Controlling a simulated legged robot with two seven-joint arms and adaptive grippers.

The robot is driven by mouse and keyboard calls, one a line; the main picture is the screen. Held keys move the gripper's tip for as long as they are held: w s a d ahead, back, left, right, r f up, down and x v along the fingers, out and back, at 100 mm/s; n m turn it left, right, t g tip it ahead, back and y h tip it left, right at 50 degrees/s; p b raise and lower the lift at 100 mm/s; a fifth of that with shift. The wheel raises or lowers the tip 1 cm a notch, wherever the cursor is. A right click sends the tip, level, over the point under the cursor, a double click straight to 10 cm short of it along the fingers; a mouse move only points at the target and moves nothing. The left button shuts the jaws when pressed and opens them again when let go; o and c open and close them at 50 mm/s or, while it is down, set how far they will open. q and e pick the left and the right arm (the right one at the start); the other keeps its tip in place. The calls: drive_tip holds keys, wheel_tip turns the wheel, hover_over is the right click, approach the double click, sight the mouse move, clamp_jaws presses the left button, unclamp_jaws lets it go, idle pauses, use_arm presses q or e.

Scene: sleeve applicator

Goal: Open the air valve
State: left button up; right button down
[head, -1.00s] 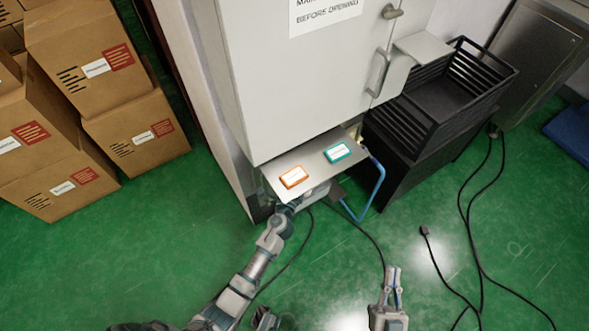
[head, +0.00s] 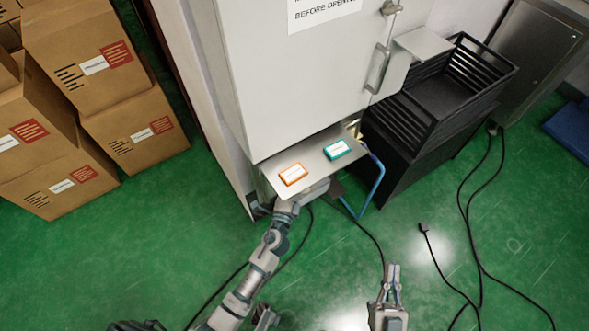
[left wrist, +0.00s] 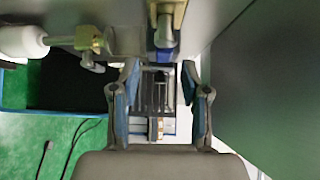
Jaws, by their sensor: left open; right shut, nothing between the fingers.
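In the left wrist view, a blue part that looks like the valve handle (left wrist: 164,38) hangs at the top centre below a brass-coloured end. A brass fitting (left wrist: 88,39) with a white cylinder (left wrist: 22,42) is to its left. My left gripper (left wrist: 161,70) is open, its fingers apart on either side below the blue part; I cannot tell whether they touch it. In the head view my left arm reaches under the cabinet's metal shelf (head: 318,168), which hides that gripper and the valve. My right gripper (head: 392,270) is shut and empty over the floor.
The shelf carries an orange-framed label (head: 293,174) and a teal-framed label (head: 338,150). A blue hose (head: 378,185) runs down beside it. A black crate (head: 450,85) stands to the right, cardboard boxes (head: 85,60) to the left. Black cables (head: 468,215) cross the green floor.

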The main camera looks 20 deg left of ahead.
use_arm(q)
drive_tip(key=s, duration=0.6)
drive_tip(key=shift+d, duration=0.4)
drive_tip(key=shift+s, duration=0.1)
